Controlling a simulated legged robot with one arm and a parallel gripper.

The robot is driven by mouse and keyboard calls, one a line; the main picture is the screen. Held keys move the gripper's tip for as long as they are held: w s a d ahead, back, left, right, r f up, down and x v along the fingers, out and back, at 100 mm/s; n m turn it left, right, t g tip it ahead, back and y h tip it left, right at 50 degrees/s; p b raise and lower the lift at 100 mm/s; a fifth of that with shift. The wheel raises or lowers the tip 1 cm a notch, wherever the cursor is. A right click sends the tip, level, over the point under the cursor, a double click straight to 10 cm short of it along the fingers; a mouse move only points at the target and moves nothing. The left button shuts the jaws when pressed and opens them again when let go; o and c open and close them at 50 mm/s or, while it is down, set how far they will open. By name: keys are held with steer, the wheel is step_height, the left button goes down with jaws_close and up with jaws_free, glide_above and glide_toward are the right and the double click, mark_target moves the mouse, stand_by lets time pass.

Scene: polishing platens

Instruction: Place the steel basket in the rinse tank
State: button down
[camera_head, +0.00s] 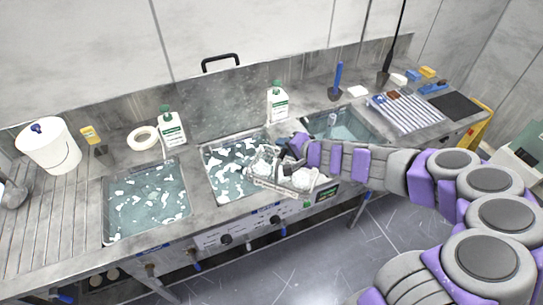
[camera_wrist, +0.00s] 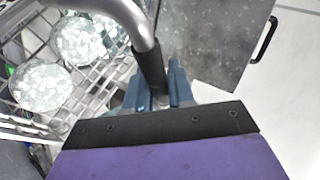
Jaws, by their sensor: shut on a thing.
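The steel basket (camera_head: 262,181) is a wire basket holding round speckled white discs (camera_wrist: 77,40). It hangs over the front part of the middle tank (camera_head: 220,187) and the counter's front edge. My gripper (camera_wrist: 160,88) is shut on the basket's metal handle (camera_wrist: 138,22) at a dark sleeve. In the head view my gripper (camera_head: 297,147) partly hides the handle. Three sunken tanks line the counter: the left tank (camera_head: 125,226) and the middle one hold water with white foam, and the right tank (camera_head: 362,116) holds clearer water. I cannot read which is the rinse tank.
White bottles with green labels (camera_head: 171,130) (camera_head: 278,104) stand behind the tanks. A white bucket (camera_head: 48,148) and a tape-like ring (camera_head: 143,138) are at left. A blue-handled tool (camera_head: 338,80) rises by the right tank.

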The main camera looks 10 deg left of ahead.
steer(key=w+d+r+m+t+h, duration=0.2)
steer(key=d+r+m+t+h, duration=0.1)
steer(key=d+r+m+h, duration=0.9)
steer(key=d+r, duration=0.3)
steer(key=d, duration=0.3)
steer(key=shift+w+d+m, duration=0.2)
steer(key=shift+m, duration=0.2)
steer(key=shift+f, duration=0.1)
